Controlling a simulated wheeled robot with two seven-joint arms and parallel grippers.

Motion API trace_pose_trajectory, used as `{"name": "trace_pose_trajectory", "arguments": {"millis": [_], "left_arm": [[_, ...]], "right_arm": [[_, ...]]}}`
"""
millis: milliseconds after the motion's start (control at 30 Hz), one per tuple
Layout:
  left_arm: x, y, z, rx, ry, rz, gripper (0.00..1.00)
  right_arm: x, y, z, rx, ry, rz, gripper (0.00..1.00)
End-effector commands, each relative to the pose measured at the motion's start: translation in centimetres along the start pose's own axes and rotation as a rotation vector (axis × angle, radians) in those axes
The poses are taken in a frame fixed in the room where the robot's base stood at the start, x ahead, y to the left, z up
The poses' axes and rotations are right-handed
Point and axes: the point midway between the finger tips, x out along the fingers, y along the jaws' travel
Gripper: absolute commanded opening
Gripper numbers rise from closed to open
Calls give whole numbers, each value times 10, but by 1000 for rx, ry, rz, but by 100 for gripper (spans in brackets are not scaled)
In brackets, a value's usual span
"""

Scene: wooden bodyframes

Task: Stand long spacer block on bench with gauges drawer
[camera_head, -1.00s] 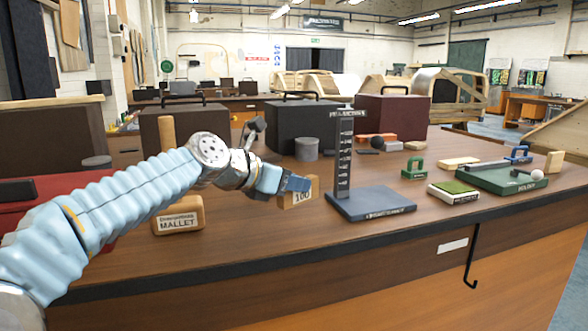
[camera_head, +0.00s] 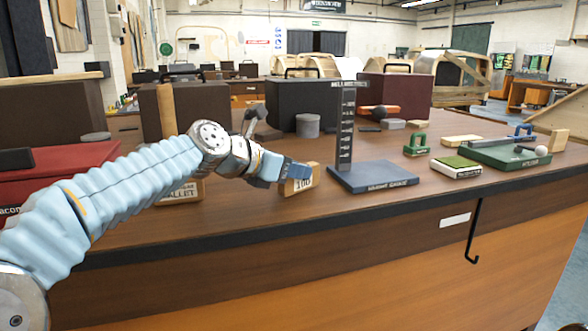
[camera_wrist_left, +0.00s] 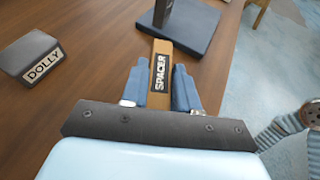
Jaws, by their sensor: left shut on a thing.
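My left gripper (camera_head: 296,176) is shut on the wooden spacer block (camera_head: 304,183), which shows a "100" label in the head view. In the left wrist view, the spacer block (camera_wrist_left: 161,75) has a "SPACER" label and sits between the two blue fingers (camera_wrist_left: 160,92). It is close to the bench top (camera_head: 240,213); I cannot tell whether its lower end touches. The bench front has a white label (camera_head: 454,220) and a black hook-shaped bar (camera_head: 475,235). My right gripper is out of view.
A dark height gauge (camera_head: 373,176) stands just right of the block. A dark "DOLLY" block (camera_wrist_left: 33,58) shows in the left wrist view. The bench front edge is clear.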

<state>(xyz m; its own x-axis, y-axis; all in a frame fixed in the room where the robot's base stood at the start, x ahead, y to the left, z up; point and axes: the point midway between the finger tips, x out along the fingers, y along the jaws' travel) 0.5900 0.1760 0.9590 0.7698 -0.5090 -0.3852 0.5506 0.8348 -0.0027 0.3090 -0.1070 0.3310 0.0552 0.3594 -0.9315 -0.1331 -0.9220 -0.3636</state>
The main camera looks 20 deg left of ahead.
Motion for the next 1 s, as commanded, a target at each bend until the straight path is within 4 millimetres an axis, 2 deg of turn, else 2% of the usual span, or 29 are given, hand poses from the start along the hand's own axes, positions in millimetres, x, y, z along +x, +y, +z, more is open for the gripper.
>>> {"name": "trace_pose_trajectory", "arguments": {"millis": [400,433,600,867,1000], "left_arm": [[3,0,-8,0,0,0,0],[3,0,-8,0,0,0,31],[3,0,-8,0,0,0,57],[3,0,-8,0,0,0,59],[-5,0,-7,0,-2,2,59]], "right_arm": [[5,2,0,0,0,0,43],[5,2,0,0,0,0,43],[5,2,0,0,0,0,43],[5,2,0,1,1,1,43],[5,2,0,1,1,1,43]]}}
